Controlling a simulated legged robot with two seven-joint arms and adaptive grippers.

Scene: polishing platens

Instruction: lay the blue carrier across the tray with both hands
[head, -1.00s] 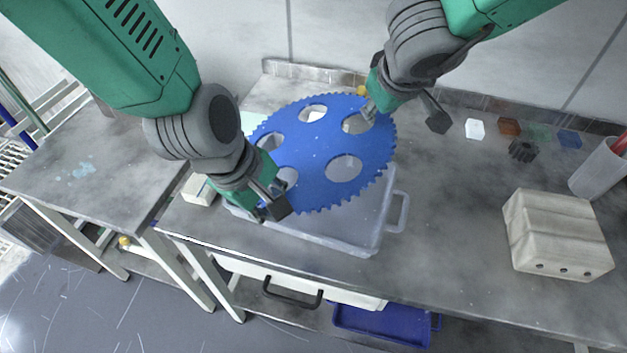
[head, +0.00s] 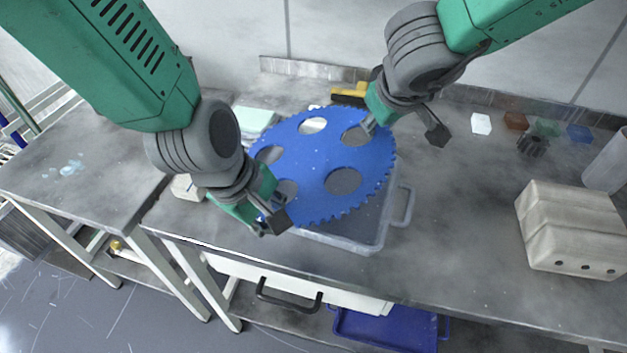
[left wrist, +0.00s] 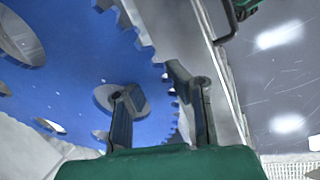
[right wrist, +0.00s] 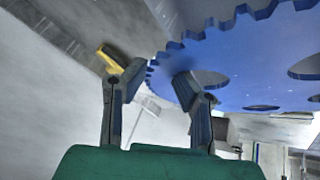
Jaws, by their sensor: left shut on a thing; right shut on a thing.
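The blue carrier (head: 318,160) is a toothed disc with several round holes, held between my two grippers over the grey translucent tray (head: 372,238). The tray's right side and handle show; the disc hides much of the rest. My left gripper (head: 272,212) is shut on the carrier's near-left rim, one finger in a hole, as the left wrist view (left wrist: 160,105) shows. My right gripper (head: 374,124) is shut on the far-right rim; in the right wrist view (right wrist: 155,85) the toothed edge passes between its fingers. I cannot tell whether the disc touches the tray.
A beige block (head: 570,230) stands at the right, near a grey cylinder (head: 607,162). Small coloured cubes (head: 515,120) and a black gear (head: 532,145) lie at the back right. A yellow-handled brush (head: 348,95) lies behind the carrier. A white drawer (head: 300,282) is below the table edge.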

